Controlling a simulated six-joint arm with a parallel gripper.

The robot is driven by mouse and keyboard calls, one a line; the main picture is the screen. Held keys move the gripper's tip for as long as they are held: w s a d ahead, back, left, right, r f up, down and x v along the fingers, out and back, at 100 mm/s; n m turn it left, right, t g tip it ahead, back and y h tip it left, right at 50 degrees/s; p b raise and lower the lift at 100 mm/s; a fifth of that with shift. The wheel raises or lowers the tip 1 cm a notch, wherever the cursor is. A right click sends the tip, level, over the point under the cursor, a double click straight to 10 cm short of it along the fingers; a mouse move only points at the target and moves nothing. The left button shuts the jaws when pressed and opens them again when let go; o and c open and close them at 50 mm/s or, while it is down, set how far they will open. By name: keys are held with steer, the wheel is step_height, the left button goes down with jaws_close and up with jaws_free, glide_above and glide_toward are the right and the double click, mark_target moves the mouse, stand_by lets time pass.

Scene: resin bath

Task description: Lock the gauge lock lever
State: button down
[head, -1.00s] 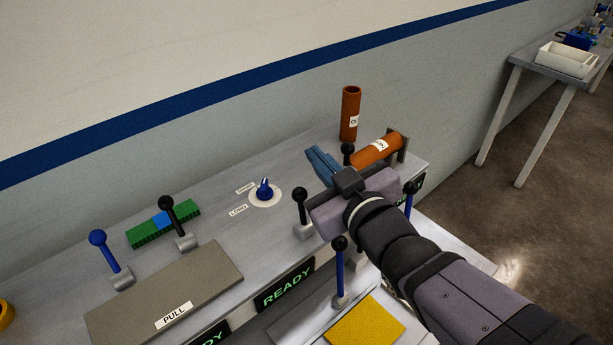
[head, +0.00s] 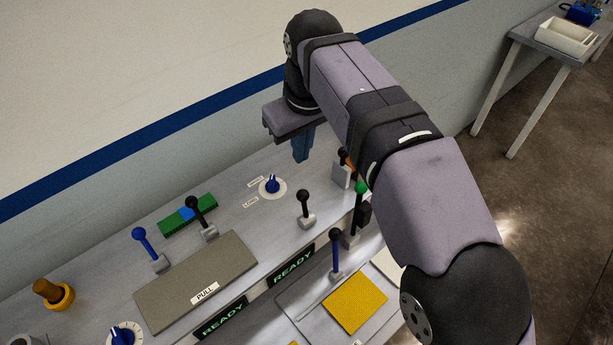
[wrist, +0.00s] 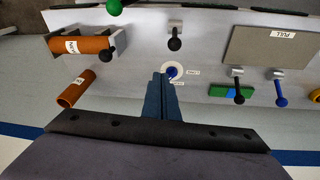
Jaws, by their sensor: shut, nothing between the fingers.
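Several levers stand on the grey bench; no label in view marks which is the gauge lock lever. A black-knobbed lever (head: 304,199) stands mid-bench, and it also shows in the wrist view (wrist: 175,40). Another black-knobbed lever (head: 199,208) stands by a green block (head: 177,220) with a blue part. A blue lever (head: 145,242) leans beside the PULL plate. A blue-stemmed lever with black knob (head: 336,250) and a green-knobbed lever (head: 360,195) are nearer the front. My gripper (head: 301,158) is shut and empty, pointing down above the back of the bench, near the blue dial in the wrist view.
The blue dial (head: 272,185) has two labels. Two orange cylinders, one lying (wrist: 82,45) and one loose (wrist: 77,88), are mostly hidden by my arm in the head view. A PULL plate (head: 180,285) and yellow pad (head: 355,303) lie in front. The wall is behind.

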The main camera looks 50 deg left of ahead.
mark_target(307, 196)
steer(key=shift+g+h, duration=0.3)
steer(key=shift+h, duration=0.1)
steer(key=shift+s+d+f+p, duration=0.25)
steer(key=shift+d+f+p, duration=0.35)
steer(key=shift+f, duration=0.75)
steer(key=shift+s+d+f+p, duration=0.3)
steer(key=shift+d+f+p, duration=0.3)
steer(key=shift+f, duration=0.7)
steer(key=shift+s+d+f+p, duration=0.25)
steer(key=shift+d+f+p, duration=0.35)
steer(key=shift+f, duration=0.85)
steer(key=shift+d+f+b, duration=0.1)
steer(key=shift+f+b, duration=0.05)
steer(key=shift+b, duration=0.55)
steer(key=d+y+b, duration=0.1)
steer(key=d+b, duration=0.1)
steer(key=b, duration=0.1)
steer(key=shift+d, duration=0.25)
